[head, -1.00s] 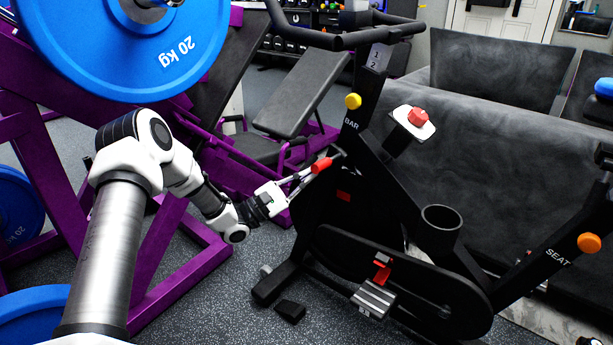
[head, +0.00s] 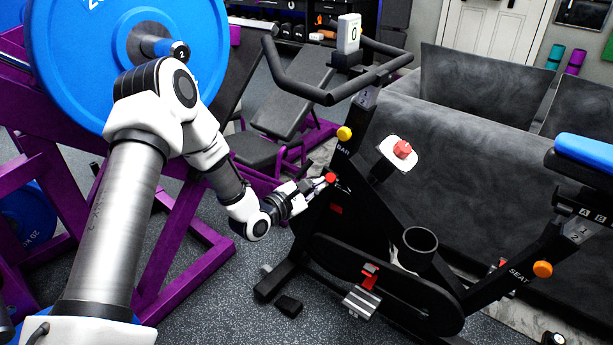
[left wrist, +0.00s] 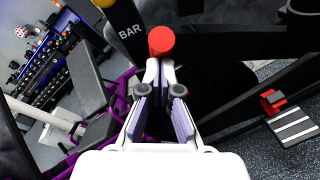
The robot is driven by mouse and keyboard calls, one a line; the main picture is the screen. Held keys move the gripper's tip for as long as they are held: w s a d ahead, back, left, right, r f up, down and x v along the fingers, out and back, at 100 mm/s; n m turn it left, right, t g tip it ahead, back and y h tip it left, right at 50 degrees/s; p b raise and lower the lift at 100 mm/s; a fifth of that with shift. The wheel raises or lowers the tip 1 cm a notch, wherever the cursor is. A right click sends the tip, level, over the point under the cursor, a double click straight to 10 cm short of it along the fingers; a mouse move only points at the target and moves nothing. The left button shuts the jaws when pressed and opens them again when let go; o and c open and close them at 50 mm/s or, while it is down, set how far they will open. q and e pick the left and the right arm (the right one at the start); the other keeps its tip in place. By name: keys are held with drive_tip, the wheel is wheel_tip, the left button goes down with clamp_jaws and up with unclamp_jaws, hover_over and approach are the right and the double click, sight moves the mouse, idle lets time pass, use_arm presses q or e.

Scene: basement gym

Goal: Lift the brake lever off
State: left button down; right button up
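The brake lever shows as a red knob (head: 330,178) on the front of the black exercise bike (head: 385,270), below the yellow BAR knob (head: 344,133). In the left wrist view the red knob (left wrist: 161,41) is right in front of the fingertips, its round end towards the camera. My left gripper (head: 318,184) comes in from the left, its tips at the knob. In the left wrist view my left gripper (left wrist: 161,75) is partly open, with a narrow gap and nothing seen between its pads. Whether the tips touch the lever is unclear. My right gripper is out of view.
The handlebar (head: 325,95) is above the lever. A red knob on a white plate (head: 402,149) and an orange SEAT knob (head: 542,269) are further right. A purple weight rack (head: 175,270) with a blue plate (head: 75,60) stands left. Speckled floor lies in front.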

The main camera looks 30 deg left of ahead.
use_arm(q)
drive_tip(key=r+g+y+p, duration=0.1)
drive_tip(key=w+d+r+n+g+p, duration=0.1)
drive_tip(key=p, duration=0.1)
drive_tip(key=w+d+r+y+p, duration=0.1)
drive_tip(key=shift+r+n+g+y, duration=0.2)
drive_tip(key=shift+n+g+y, duration=0.1)
drive_tip(key=shift+n+g, duration=0.1)
drive_tip(key=shift+w+d+r+n+g+y+p, duration=0.15)
drive_tip(key=shift+w+n+g+y+p, duration=0.15)
drive_tip(key=shift+w+g+p, duration=0.1)
drive_tip(key=shift+w+d+r+n+g+y+p, duration=0.15)
drive_tip(key=shift+w+n+g+y+p, duration=0.05)
drive_tip(key=shift+w+g+y+p, duration=0.15)
drive_tip(key=shift+w+d+r, duration=0.1)
drive_tip(key=shift+w, duration=0.25)
drive_tip(key=shift+w+r, duration=0.15)
drive_tip(key=shift+r, duration=0.05)
